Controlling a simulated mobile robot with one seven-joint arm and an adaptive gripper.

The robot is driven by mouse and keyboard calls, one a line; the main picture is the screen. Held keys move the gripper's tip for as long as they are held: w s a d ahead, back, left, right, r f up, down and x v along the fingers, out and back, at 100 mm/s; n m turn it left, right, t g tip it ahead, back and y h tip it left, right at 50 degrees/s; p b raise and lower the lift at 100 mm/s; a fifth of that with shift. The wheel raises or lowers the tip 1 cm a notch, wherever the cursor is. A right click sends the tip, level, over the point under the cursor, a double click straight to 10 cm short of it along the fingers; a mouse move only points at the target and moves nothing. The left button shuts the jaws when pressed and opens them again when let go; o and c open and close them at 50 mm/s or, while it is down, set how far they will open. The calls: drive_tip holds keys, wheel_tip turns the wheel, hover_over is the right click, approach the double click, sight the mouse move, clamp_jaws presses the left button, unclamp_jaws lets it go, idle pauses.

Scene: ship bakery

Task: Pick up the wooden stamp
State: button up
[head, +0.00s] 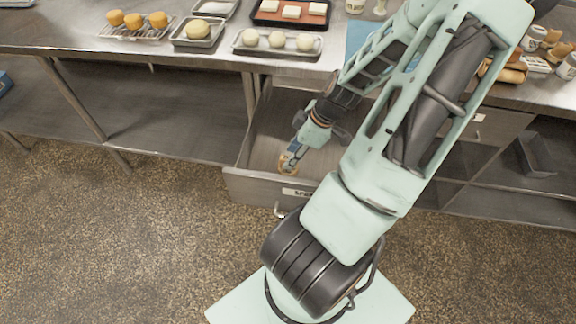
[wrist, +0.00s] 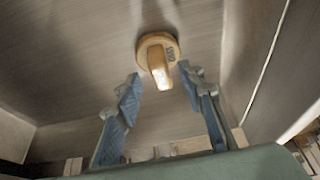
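The wooden stamp (wrist: 157,62) stands in the open drawer, with a round base and a tan handle pointing toward the wrist camera. In the head view, part of the stamp (head: 287,162) shows beside my fingers. My gripper (wrist: 160,77) is open, with one blue-padded finger on each side of the stamp's line in the wrist view. The fingertips appear just short of the stamp and not closed on it. In the head view, my gripper (head: 294,151) reaches down into the drawer (head: 250,186); my arm hides the drawer's right part.
The drawer's walls surround my gripper. The steel counter (head: 75,35) above carries trays of dough balls (head: 278,40) and a rack of bread rolls (head: 135,20). Bottles and wooden items (head: 510,70) stand at the right. The floor in front is clear.

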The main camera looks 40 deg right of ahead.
drive_tip(key=shift+x, duration=1.55)
drive_tip(key=shift+a, duration=0.1)
drive_tip(key=shift+c, duration=0.2)
drive_tip(key=shift+r, duration=0.1)
clamp_jaws()
